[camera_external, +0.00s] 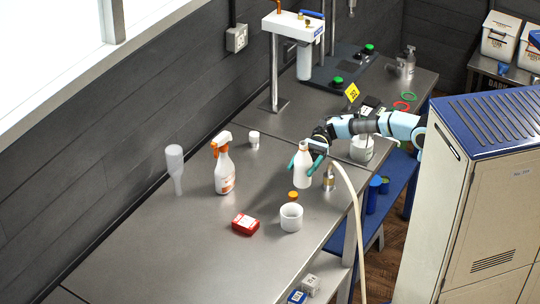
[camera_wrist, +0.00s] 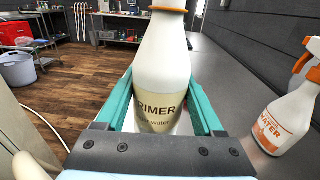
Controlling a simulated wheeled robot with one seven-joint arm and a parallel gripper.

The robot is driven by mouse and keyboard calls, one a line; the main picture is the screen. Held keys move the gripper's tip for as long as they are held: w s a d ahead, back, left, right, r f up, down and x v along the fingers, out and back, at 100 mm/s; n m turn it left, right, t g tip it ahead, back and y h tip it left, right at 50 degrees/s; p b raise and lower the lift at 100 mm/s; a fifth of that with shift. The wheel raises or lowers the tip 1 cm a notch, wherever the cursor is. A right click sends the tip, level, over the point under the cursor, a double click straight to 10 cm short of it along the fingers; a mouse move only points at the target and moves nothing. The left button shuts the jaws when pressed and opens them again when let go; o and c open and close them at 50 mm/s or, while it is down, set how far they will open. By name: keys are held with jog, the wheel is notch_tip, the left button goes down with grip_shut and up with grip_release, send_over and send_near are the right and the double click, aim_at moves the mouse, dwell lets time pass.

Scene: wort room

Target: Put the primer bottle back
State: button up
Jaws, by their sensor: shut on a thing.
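The primer bottle (camera_wrist: 162,75) is white with a tan label reading "RIMER" and an orange ring near its top. My gripper (camera_wrist: 163,110) has its teal fingers on both sides of the bottle and is shut on it. In the external view the white primer bottle (camera_external: 302,168) is upright between the fingers of my gripper (camera_external: 304,166), over the steel bench (camera_external: 200,240). I cannot tell whether its base touches the bench. My arm reaches in from the right.
A spray bottle (camera_external: 224,172) and an upside-down clear bottle (camera_external: 176,168) stand to the left. A white cup (camera_external: 291,217), a red box (camera_external: 245,224) and a metal canister (camera_external: 328,178) are close by. A pale hose (camera_external: 353,210) hangs over the bench edge. The front left bench is clear.

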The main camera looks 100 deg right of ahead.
jog(key=d+r+m+t+h+p, duration=0.2)
jog(key=d+t+h+p, duration=0.1)
jog(key=d+p, duration=1.7)
jog(key=f, duration=0.3)
jog(key=d+f, duration=0.1)
jog(key=f, duration=0.5)
jog(key=shift+w+d+f, duration=0.25)
jog(key=shift+d+f, duration=0.05)
jog(key=shift+f, duration=0.2)
jog(key=shift+f, duration=0.2)
jog(key=o, duration=1.6)
jog(key=shift+c, duration=0.2)
jog(key=shift+r, duration=0.15)
